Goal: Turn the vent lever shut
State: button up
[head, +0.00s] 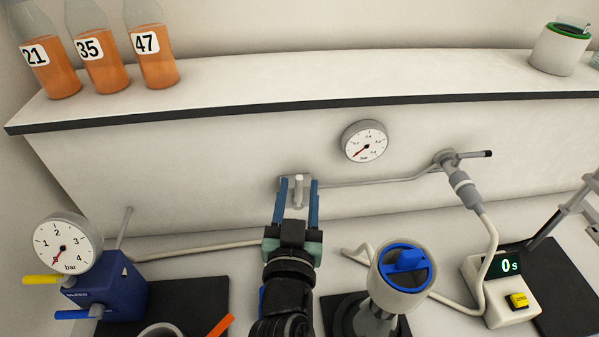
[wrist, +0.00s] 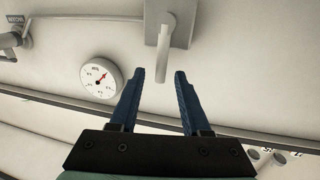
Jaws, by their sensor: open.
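A light grey lever (head: 298,190) on a small grey wall plate (head: 285,184) looks to be the vent lever. It stands about upright in the head view. In the wrist view the lever (wrist: 162,45) hangs from its plate (wrist: 181,22), its free end near the gap between my fingertips. My gripper (head: 298,183) is open, with one blue finger on each side of the lever in the head view. The wrist view also shows my gripper (wrist: 160,72) empty between its fingers. I cannot tell whether a finger touches the lever.
A wall gauge (head: 364,141) is close by at upper right. A shelf (head: 300,82) with orange bottles (head: 105,70) is above. A blue-lidded vessel (head: 404,275) stands at right of my arm.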

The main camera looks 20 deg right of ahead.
jog(key=shift+x, duration=1.35)
grip_shut()
dwell(0.5)
